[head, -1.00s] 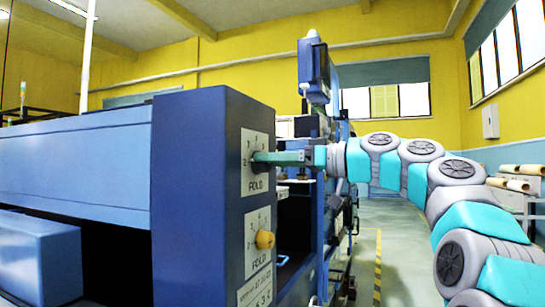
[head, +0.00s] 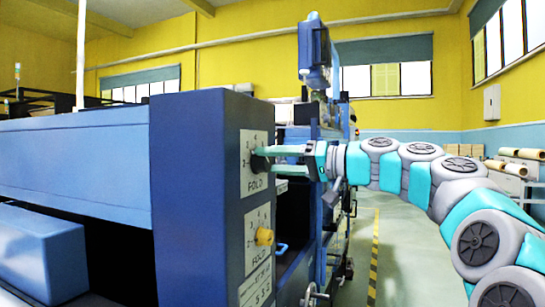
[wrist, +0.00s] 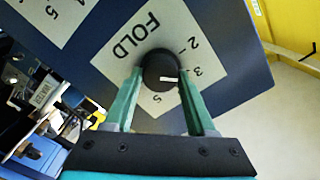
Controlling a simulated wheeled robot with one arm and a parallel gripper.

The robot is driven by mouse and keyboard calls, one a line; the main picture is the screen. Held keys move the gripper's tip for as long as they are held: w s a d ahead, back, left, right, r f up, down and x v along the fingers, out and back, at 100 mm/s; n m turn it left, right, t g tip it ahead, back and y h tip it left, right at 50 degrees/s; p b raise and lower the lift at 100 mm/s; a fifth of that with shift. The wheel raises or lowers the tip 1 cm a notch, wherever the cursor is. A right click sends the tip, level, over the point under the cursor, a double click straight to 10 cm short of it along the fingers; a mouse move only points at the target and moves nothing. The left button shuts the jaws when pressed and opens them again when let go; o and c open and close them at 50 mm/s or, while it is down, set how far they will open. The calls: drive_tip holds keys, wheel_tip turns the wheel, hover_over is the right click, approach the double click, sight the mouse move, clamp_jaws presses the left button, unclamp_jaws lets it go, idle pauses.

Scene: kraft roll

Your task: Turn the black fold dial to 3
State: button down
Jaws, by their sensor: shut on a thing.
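The black fold dial (wrist: 158,66) sits on a white FOLD plate (wrist: 122,58) in the wrist view. My gripper (wrist: 161,74) is shut on the dial, one green finger on each side. The white mark on the dial points right in the wrist view, toward the 3 side of the scale; the exact alignment is hard to tell.
A yellow dial (head: 264,236) on a second FOLD plate (head: 256,215) sits just below. A number plate (head: 257,284) is under that. The blue machine cabinet (head: 195,190) fills the left. A floor aisle (head: 390,250) lies behind my arm.

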drive_tip(key=shift+f, duration=0.1)
idle(0.3)
drive_tip(key=shift+c, duration=1.2)
unclamp_jaws()
drive_tip(key=shift+a, duration=0.1)
drive_tip(key=v, duration=0.7)
drive_tip(key=shift+d+b, duration=0.4)
drive_tip(key=shift+s, duration=0.15)
